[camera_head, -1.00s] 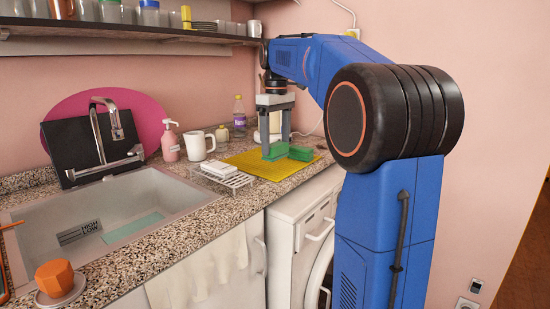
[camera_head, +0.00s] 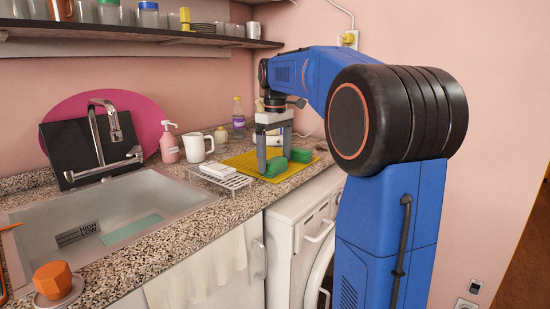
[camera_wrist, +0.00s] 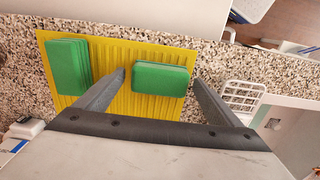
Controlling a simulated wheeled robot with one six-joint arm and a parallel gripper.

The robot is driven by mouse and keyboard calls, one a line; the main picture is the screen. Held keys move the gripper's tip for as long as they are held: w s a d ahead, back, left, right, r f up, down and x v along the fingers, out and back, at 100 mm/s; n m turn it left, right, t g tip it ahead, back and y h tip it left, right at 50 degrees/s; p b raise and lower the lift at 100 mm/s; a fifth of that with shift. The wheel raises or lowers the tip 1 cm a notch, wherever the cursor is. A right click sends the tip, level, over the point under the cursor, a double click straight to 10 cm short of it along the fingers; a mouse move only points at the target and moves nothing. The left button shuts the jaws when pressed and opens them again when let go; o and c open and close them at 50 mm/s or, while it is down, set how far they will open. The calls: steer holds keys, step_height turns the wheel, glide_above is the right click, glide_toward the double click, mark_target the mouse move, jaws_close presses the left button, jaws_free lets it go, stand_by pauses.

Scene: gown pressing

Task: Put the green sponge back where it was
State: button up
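Two green sponges lie on a yellow ribbed mat (camera_head: 240,161) on the counter. One sponge (camera_head: 273,168) is near the mat's front left; it also shows in the wrist view (camera_wrist: 160,80). The other sponge (camera_head: 300,155) is to its right, and in the wrist view it stands at the mat's left (camera_wrist: 68,67). My gripper (camera_head: 275,160) points down over the front-left sponge. In the wrist view my gripper (camera_wrist: 159,77) is open, one finger at each end of that sponge, with a narrow gap showing at each side.
A white wire rack (camera_head: 230,182) with a white block on it stands just left of the mat. A white mug (camera_head: 197,148), a pink dispenser (camera_head: 169,148) and a bottle (camera_head: 239,117) stand behind. The sink (camera_head: 110,215) is at left. The counter's front edge is close to the sponge.

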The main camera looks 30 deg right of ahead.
mark_target(275, 160)
step_height(275, 160, up, 12)
stand_by(0.6)
steer(key=shift+s, duration=0.1)
steer(key=s+a+f+m+t, duration=0.1)
steer(key=s+a+f, duration=0.4)
steer(key=s+f, duration=0.5)
steer(key=s+a+f+m+t, duration=0.1)
steer(key=s+a+f, duration=0.4)
steer(key=s+f, duration=0.5)
steer(key=s+a+f+m+t, duration=0.2)
steer(key=s+a+f, duration=0.3)
steer(key=s+f, duration=0.5)
step_height(275, 160, down, 2)
steer(key=shift+a+t, duration=0.4)
